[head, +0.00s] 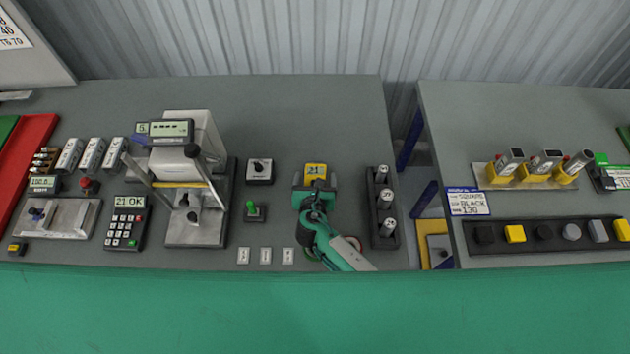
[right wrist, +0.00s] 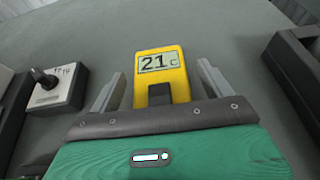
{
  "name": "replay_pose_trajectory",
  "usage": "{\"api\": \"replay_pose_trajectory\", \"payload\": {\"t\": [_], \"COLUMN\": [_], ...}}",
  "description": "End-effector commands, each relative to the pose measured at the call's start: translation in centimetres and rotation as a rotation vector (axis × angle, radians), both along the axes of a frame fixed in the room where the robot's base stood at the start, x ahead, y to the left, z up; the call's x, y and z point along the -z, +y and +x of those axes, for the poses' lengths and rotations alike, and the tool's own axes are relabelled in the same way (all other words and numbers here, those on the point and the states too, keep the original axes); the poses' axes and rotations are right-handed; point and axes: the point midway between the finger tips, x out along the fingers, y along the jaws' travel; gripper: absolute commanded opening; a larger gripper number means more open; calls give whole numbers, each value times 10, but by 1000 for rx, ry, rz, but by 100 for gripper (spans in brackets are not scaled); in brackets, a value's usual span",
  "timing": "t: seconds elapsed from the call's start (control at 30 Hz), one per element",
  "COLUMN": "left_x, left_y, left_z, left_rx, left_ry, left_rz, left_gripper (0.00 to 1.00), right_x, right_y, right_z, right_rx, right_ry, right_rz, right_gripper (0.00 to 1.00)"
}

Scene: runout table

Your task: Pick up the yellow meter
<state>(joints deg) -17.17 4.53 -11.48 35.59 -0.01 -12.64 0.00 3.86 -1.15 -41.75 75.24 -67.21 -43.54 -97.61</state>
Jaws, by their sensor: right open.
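The yellow meter (head: 315,171) lies on the grey table, right of the middle, and its display reads 21. In the right wrist view the yellow meter (right wrist: 161,72) shows "21 C" and sits between the two fingers. My right gripper (head: 315,184) is open around the meter, with one finger on each side. In the right wrist view a gap shows between each finger of the gripper (right wrist: 161,88) and the meter. The meter's lower end is hidden by the gripper body. My left gripper is not in view.
A black rack with several grey cylinders (head: 385,200) stands close on the right. A switch box (head: 260,171) and a green-knobbed box (head: 255,211) stand to the left. A press-like machine (head: 193,180) is further left. A gap separates this table from the right one (head: 530,110).

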Motion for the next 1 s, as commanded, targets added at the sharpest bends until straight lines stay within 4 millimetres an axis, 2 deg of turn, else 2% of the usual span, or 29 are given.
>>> {"api": "replay_pose_trajectory", "payload": {"t": [0.07,0.1,0.3,0.4,0.77,0.93,1.0], "left_x": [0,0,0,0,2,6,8], "left_y": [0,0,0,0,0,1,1], "left_z": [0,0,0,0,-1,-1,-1], "left_rx": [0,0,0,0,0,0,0], "left_ry": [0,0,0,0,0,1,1], "left_rz": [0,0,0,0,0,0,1], "left_gripper": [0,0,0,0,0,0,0], "right_x": [0,0,0,0,-6,-22,-36], "right_y": [0,0,0,0,0,0,0], "right_z": [0,0,0,0,0,0,0], "right_rx": [0,0,0,-1,1,1,0], "right_ry": [0,0,0,-1,-2,-2,-4], "right_rz": [0,0,0,0,2,4,5], "right_gripper": [82,78,39,23,23,23,23]}}
